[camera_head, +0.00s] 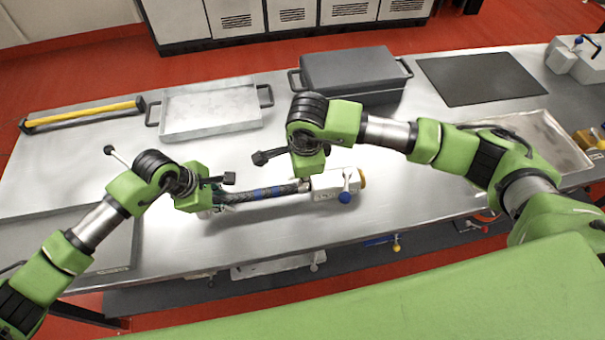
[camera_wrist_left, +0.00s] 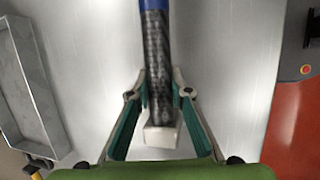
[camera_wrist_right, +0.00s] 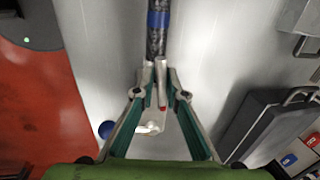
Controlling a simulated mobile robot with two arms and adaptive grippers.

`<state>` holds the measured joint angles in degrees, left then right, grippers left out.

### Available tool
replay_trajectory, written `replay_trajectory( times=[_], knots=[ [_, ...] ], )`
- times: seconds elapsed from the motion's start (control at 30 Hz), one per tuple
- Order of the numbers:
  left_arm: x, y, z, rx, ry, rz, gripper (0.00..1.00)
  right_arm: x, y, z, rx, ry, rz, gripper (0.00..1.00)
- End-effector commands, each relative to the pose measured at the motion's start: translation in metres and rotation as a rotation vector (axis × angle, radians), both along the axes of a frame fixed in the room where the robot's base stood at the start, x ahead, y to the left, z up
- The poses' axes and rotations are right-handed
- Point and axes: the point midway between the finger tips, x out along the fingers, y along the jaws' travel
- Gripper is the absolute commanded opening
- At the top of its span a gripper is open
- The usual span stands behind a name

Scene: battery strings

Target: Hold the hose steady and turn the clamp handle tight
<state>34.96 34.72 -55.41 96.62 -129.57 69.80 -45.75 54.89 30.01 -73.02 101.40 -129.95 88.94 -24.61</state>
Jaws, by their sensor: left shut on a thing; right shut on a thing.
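A dark braided hose (camera_head: 270,193) with blue bands lies along the bench. My left gripper (camera_head: 213,196) is shut around its left end; in the left wrist view the braid (camera_wrist_left: 158,60) passes between the fingertips (camera_wrist_left: 159,92), with a pale block (camera_wrist_left: 161,135) at its end. A pale fitting (camera_head: 327,187) with a blue-knobbed lever (camera_head: 345,196) is at the hose's right end. My right gripper (camera_head: 306,178) is shut at that joint. In the right wrist view, its fingertips (camera_wrist_right: 156,88) hold a narrow pale piece with a red end, apparently the clamp handle (camera_wrist_right: 162,98). The fingers partly hide it.
A shallow metal tray (camera_head: 212,110), a dark grey lidded case (camera_head: 352,75) and a black mat (camera_head: 481,78) stand along the back. A yellow bar (camera_head: 80,115) lies at the back left. Another tray (camera_head: 545,135) is at the right. The bench front is clear.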

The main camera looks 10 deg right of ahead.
Motion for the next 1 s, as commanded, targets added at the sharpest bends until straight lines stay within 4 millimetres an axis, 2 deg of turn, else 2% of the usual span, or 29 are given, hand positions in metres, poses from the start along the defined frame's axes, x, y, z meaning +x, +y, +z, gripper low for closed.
replay_trajectory(
  times=[0.03,1.0],
  knots=[
    [-0.0059,0.0045,-0.0082,0.015,0.019,0.000,0.00,0.0004,-0.0038,-0.0029,-0.009,0.001,-0.010,0.00],
    [-0.0061,0.0043,-0.0080,0.014,0.019,-0.001,0.00,0.0006,-0.0032,-0.0027,-0.008,0.000,-0.103,0.00]
  ],
)
